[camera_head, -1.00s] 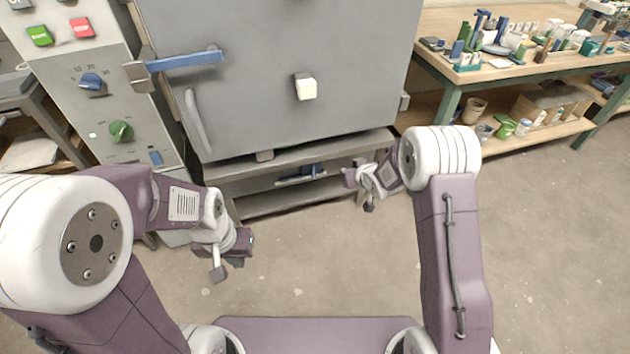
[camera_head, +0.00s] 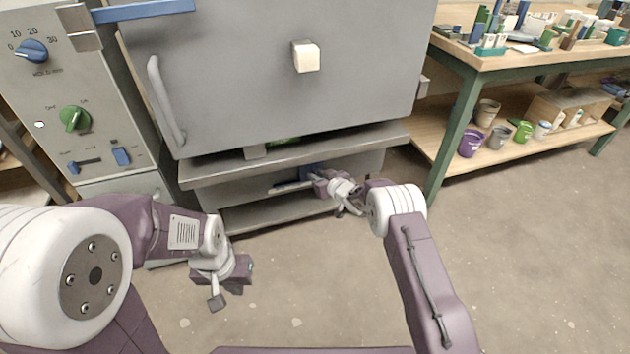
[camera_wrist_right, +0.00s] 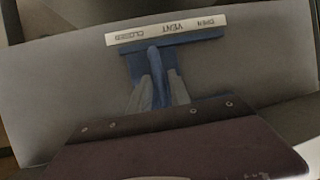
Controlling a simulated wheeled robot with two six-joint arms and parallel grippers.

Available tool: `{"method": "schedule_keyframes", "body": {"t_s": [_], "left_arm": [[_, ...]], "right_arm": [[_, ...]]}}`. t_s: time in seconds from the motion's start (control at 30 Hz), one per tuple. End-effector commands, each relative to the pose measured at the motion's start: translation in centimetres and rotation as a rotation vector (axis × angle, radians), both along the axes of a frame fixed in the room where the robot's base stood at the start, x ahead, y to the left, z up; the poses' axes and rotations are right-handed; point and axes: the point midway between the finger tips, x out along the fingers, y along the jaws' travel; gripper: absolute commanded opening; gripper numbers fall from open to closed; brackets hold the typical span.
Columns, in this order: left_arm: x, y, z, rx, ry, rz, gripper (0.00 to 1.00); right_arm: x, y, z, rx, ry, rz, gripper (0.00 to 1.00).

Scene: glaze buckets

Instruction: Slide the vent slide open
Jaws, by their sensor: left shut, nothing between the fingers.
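The vent slide (camera_wrist_right: 157,66) is a blue upright tab on a blue plate under a white label (camera_wrist_right: 166,31), which reads upside down with CLOSED at left and OPEN at right. The tab stands left of the plate's middle. It also shows in the head view as a blue part (camera_head: 290,186) below the kiln, partly hidden by my right gripper (camera_head: 322,186). In the wrist view my right gripper's fingers (camera_wrist_right: 160,92) lie on either side of the tab; I cannot tell whether they press on it. My left gripper (camera_head: 226,296) is shut and empty above the floor.
The grey kiln (camera_head: 240,75) with its door handle (camera_head: 165,103) rises above the slide, and a shelf-like ledge (camera_head: 230,172) overhangs it. A control panel (camera_head: 75,100) stands at left. A workbench (camera_head: 510,62) with pots is at right. The front floor is clear.

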Motion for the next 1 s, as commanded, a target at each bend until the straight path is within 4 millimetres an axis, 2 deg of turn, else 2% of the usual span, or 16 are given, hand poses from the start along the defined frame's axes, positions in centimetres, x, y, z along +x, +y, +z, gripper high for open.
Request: {"method": "schedule_keyframes", "body": {"t_s": [0.1,0.43,0.5,0.53,1.0], "left_arm": [[0.00,0.00,-0.92,0.000,0.000,0.000,0.00],[0.00,0.00,-0.91,0.000,0.000,0.000,0.00],[0.00,0.00,-0.91,0.000,0.000,0.000,0.00],[0.00,0.00,-0.91,0.000,0.000,0.000,0.00],[0.00,0.00,-0.92,0.000,0.000,0.000,0.00]], "right_arm": [[0.90,0.54,-0.63,-0.001,0.000,0.000,0.23],[1.23,0.69,-0.54,-0.001,0.002,-0.001,0.23],[1.23,0.68,-0.54,-0.001,0.002,-0.001,0.04],[1.23,0.68,-0.54,-0.001,0.002,-0.001,0.00],[1.22,0.66,-0.54,-0.001,0.001,-0.001,0.00]]}}
